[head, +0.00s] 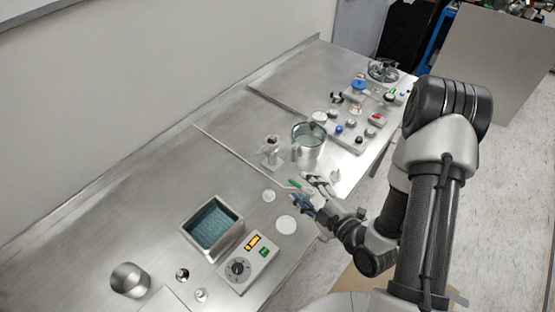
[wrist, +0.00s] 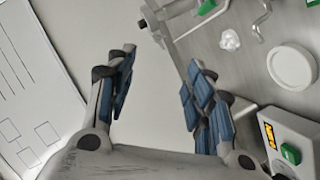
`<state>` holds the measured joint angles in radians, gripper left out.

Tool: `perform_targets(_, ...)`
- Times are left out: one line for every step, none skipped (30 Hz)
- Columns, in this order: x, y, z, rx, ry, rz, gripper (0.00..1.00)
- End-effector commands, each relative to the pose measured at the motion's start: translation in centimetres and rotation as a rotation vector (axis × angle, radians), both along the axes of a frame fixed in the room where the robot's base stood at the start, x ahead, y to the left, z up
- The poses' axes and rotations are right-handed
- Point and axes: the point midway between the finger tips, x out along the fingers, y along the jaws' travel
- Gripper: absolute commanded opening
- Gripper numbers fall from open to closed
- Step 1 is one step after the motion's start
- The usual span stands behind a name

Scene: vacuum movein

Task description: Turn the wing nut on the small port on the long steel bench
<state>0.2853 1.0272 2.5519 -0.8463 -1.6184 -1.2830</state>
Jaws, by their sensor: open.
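My gripper (head: 312,203) hangs over the front edge of the long steel bench (head: 165,165), in the middle of the head view. In the wrist view its two blue-padded fingers (wrist: 155,88) stand wide apart with nothing between them. A small upright metal fitting (head: 270,150) stands behind and left of a steel pot; it may be the small port, but I cannot make out a wing nut on it. A bent shiny metal piece (wrist: 262,18) lies at the top of the wrist view; I cannot tell what it is.
A steel pot (head: 308,148) stands beyond my gripper. A control box (head: 247,262), a white disc (head: 286,224) and a square basin (head: 212,227) are nearer. A panel of knobs (head: 350,130) is farther along. The back left of the bench is clear.

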Motion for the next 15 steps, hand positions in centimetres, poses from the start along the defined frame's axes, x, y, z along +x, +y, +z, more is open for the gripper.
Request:
perform_targets(0.1, 0.1, -0.1, 0.004, -0.003, 0.000, 0.48)
perform_targets(0.2, 0.2, -0.1, 0.004, -0.005, 0.000, 0.48)
perform_targets(0.5, 0.3, -0.3, 0.003, -0.006, 0.001, 0.48)
perform_targets(0.7, 0.5, -0.4, 0.002, -0.006, 0.002, 0.48)
perform_targets(0.9, 0.6, -0.5, 0.002, -0.008, 0.003, 0.48)
perform_targets(1.3, 0.9, -0.7, 0.000, -0.008, 0.004, 0.48)
perform_targets(1.6, 1.1, -0.8, 0.000, -0.008, 0.004, 0.48)
perform_targets(1.9, 1.3, -0.9, 0.000, -0.010, 0.004, 0.48)
perform_targets(2.3, 1.6, -1.0, 0.001, -0.010, 0.003, 0.48)
perform_targets(2.5, 1.8, -1.1, 0.001, -0.010, 0.003, 0.48)
perform_targets(2.7, 1.9, -1.2, 0.001, -0.009, 0.003, 0.48)
perform_targets(3.0, 2.0, -1.3, 0.000, -0.009, 0.003, 0.48)
perform_targets(3.2, 2.1, -1.4, -0.002, -0.009, 0.003, 0.48)
perform_targets(3.4, 2.2, -1.4, -0.001, -0.008, 0.003, 0.48)
perform_targets(3.7, 2.4, -1.5, -0.002, -0.009, 0.003, 0.48)
